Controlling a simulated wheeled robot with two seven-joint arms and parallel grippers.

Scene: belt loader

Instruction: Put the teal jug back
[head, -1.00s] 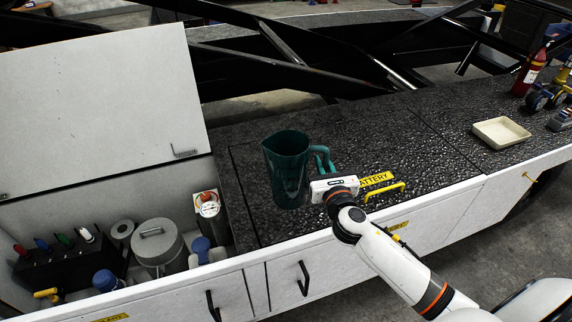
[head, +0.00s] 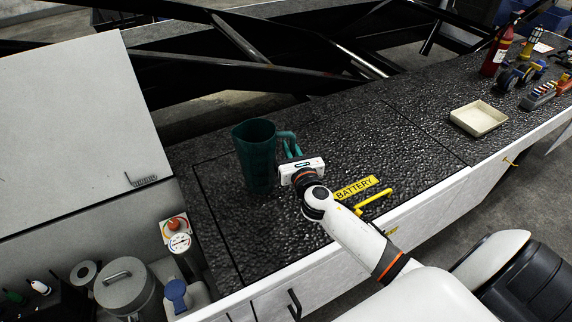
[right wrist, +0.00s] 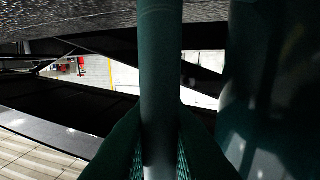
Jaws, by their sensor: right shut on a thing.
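The teal jug (head: 256,158) is upright at or just above the dark textured top of the loader; I cannot tell whether it touches. Its handle is on the right side. My right gripper (head: 291,161) is shut on that handle, and its arm comes in from the lower right. In the right wrist view the handle (right wrist: 160,70) runs upright between the two fingers, and the jug's body (right wrist: 275,90) fills the right side. My left gripper is not in view.
A yellow handle (head: 374,201) lies near the BATTERY label. A cream tray (head: 478,118) sits at right.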

